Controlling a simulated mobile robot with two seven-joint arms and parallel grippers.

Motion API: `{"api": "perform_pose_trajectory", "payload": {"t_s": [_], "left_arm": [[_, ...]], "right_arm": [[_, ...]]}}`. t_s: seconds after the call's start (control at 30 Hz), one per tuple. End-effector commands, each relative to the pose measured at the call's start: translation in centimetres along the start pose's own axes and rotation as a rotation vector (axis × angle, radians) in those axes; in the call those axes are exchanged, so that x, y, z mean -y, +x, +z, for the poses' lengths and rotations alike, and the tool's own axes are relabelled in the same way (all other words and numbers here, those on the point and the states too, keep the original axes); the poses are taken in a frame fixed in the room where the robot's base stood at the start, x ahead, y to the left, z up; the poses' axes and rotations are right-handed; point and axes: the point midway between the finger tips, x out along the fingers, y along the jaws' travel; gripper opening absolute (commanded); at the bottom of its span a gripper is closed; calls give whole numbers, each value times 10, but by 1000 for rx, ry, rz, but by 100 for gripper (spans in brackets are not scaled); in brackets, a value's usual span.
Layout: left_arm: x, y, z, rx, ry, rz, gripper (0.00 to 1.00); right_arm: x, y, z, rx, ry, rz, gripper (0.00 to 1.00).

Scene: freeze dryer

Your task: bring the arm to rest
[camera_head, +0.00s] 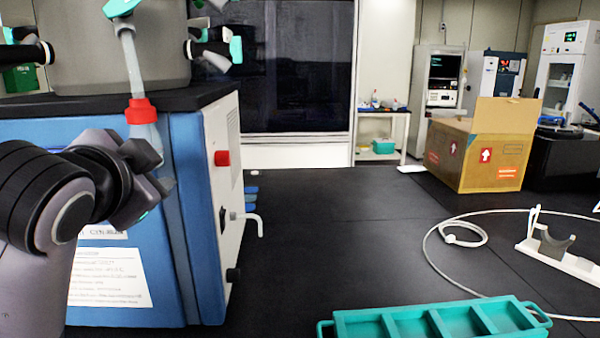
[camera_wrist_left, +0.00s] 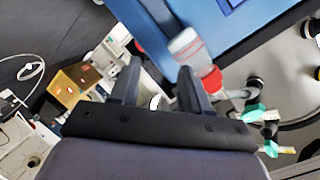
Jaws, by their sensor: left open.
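There the flask (camera_wrist_left: 187,45) and red collar (camera_wrist_left: 211,81) show beside and beyond the right finger; contact cannot be told. My right gripper is not in view.
A teal rack (camera_head: 440,322) with several compartments lies at the front of the black bench. A white stand (camera_head: 558,255) and a white cable (camera_head: 440,245) lie to the right. A cardboard box (camera_head: 485,150) stands farther back. The bench middle is clear.

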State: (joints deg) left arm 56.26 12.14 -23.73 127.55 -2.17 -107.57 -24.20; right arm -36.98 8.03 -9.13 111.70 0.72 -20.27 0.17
Motion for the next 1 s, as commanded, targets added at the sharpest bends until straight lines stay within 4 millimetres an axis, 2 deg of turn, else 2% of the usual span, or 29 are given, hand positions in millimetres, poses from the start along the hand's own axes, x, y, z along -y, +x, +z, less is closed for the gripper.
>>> {"api": "perform_pose_trajectory", "payload": {"t_s": [0.03, 0.2, 0.47, 0.57, 0.77, 1.0], "left_arm": [[-19, 8, 15, 23, -22, 44, 47], [-74, 23, 63, 98, -103, 164, 47], [-157, 22, 138, 237, -237, 324, 47], [-186, 15, 168, 300, -288, 378, 47], [-242, -13, 226, 438, -388, 470, 47], [-296, -64, 290, 621, -499, 550, 47]], "right_arm": [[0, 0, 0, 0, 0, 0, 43], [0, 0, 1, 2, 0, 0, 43], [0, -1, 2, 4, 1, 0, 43], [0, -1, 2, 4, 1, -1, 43], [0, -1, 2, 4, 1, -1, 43], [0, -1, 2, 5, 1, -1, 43]]}}
